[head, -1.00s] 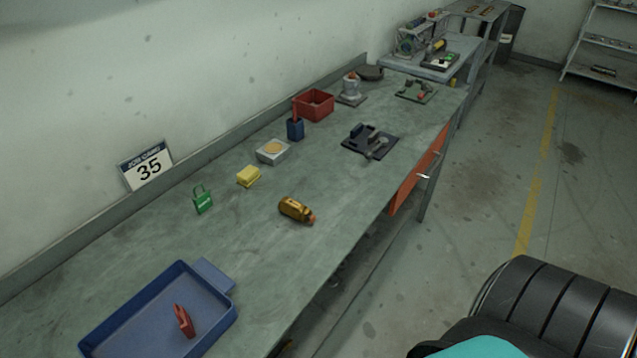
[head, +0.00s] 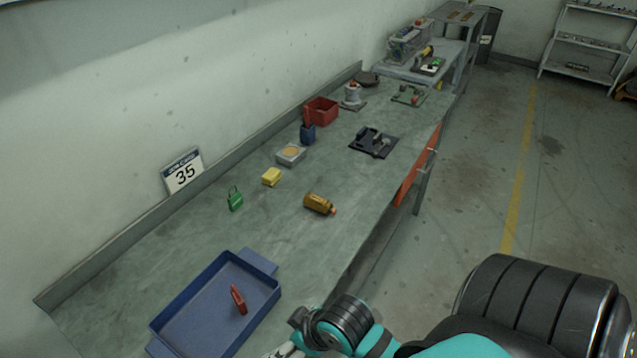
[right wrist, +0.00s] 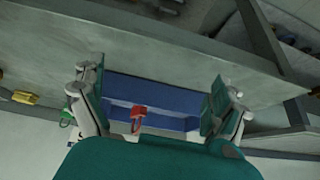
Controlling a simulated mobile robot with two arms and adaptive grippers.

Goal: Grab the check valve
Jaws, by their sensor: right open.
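The check valve appears to be the brass-coloured body (head: 318,204) lying on its side on the grey workbench, near the bench's front edge in the head view. Nothing is touching it. My right arm comes in at the bottom of the head view, nearer than the valve, with its gripper mostly cut off by the lower edge. In the right wrist view my right gripper (right wrist: 157,100) is open and empty, its fingers spread wide with the blue tray seen beyond them. I cannot make out the valve clearly there. My left gripper is not in view.
A blue tray (head: 172,323) holding a red padlock-like piece (head: 238,299) is at the near end. A green padlock (head: 235,198), yellow block (head: 271,177), grey box (head: 291,154) and red bin (head: 321,110) stand toward the wall. Bench around the valve is clear.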

